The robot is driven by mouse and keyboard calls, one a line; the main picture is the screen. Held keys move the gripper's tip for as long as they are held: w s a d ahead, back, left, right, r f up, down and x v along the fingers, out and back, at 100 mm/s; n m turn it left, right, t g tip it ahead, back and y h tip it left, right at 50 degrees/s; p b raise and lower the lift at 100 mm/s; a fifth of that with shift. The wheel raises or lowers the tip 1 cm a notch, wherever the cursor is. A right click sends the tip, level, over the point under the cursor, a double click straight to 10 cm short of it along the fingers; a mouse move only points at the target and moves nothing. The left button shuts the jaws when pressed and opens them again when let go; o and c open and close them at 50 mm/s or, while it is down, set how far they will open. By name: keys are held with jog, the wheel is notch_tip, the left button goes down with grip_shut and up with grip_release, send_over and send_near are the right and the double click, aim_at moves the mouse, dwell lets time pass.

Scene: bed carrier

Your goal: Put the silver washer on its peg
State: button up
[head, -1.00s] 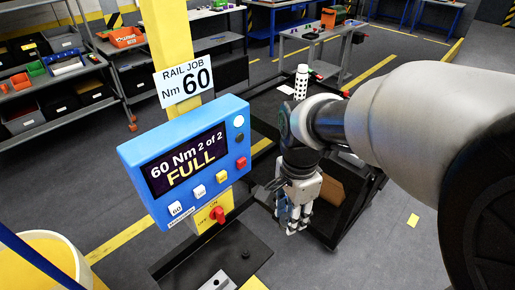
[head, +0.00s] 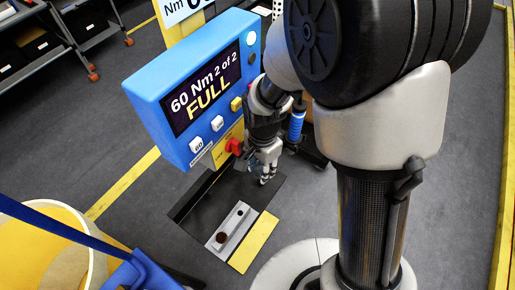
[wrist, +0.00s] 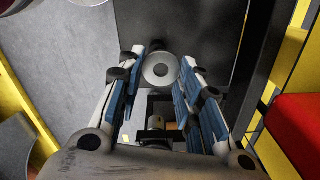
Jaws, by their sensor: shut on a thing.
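In the head view my gripper (head: 266,178) hangs over the right part of a black base plate (head: 196,203), below the blue display box. I cannot make out the washer there. A silver bar (head: 231,229) on the base plate carries a brown round piece (head: 221,237) and a small dark one (head: 240,212). I cannot tell which part is the washer's peg.
The blue box (head: 200,85) reads "60 Nm 2 of 2 FULL" and has a red switch (head: 234,146) close to my gripper. A yellow strip (head: 254,242) borders the base plate. The grey floor at right is clear.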

jog(key=shift+s+r, duration=0.1)
jog(key=shift+s, duration=0.2)
jog(key=shift+f+b, duration=1.15)
jog(key=shift+f, duration=0.35)
jog(key=shift+f, duration=0.45)
dwell(1.0)
jog(key=o, duration=1)
